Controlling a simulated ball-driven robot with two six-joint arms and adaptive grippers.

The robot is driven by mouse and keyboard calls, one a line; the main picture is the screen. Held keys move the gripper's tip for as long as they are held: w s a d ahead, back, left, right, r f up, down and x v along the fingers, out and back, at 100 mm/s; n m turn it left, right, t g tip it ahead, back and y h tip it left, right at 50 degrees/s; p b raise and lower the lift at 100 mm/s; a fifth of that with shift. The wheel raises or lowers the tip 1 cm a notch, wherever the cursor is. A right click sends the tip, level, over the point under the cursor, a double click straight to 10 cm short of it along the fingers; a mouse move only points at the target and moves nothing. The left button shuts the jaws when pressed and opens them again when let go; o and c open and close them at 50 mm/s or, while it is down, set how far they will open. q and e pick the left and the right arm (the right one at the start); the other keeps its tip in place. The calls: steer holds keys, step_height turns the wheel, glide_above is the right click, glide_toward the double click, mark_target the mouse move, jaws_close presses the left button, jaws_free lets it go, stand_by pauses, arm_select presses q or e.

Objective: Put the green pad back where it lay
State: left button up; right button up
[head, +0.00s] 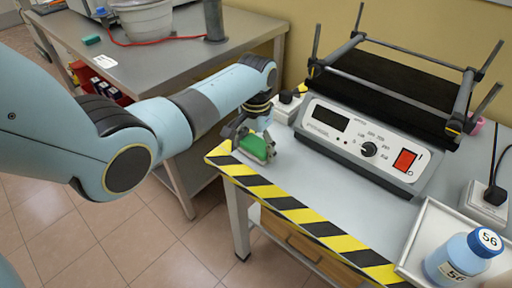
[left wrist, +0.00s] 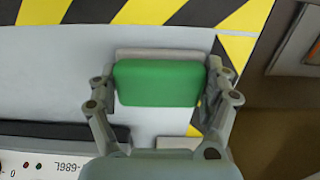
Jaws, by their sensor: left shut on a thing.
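The green pad (head: 253,146) is held in my left gripper (head: 256,148) over the near left corner of the right-hand table (head: 217,151). In the left wrist view the green pad (left wrist: 157,82) is between the two fingers of the gripper (left wrist: 160,85), with one finger at each side. A light grey strip (left wrist: 165,54) shows along its far edge. I cannot tell whether the pad touches the table top. My right gripper is not in view.
A shaker with a control panel (head: 360,144) stands right of the pad. Yellow-black tape (head: 290,208) runs along the table's front edge. A tray (head: 412,247) with bottle 56 (head: 462,258) is at lower right.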

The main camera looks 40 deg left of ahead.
mark_target(256, 144)
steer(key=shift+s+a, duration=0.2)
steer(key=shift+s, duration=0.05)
arm_select(q)
steer(key=shift+f, duration=0.15)
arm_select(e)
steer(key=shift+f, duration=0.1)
arm_select(q)
steer(key=o, duration=1)
steer(key=shift+r, duration=0.25)
step_height(256, 144, up, 12)
steer(key=p, duration=0.2)
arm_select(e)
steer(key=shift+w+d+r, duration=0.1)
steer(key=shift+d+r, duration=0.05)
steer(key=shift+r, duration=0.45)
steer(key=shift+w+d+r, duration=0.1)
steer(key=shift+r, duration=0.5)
arm_select(q)
steer(key=shift+f, duration=0.1)
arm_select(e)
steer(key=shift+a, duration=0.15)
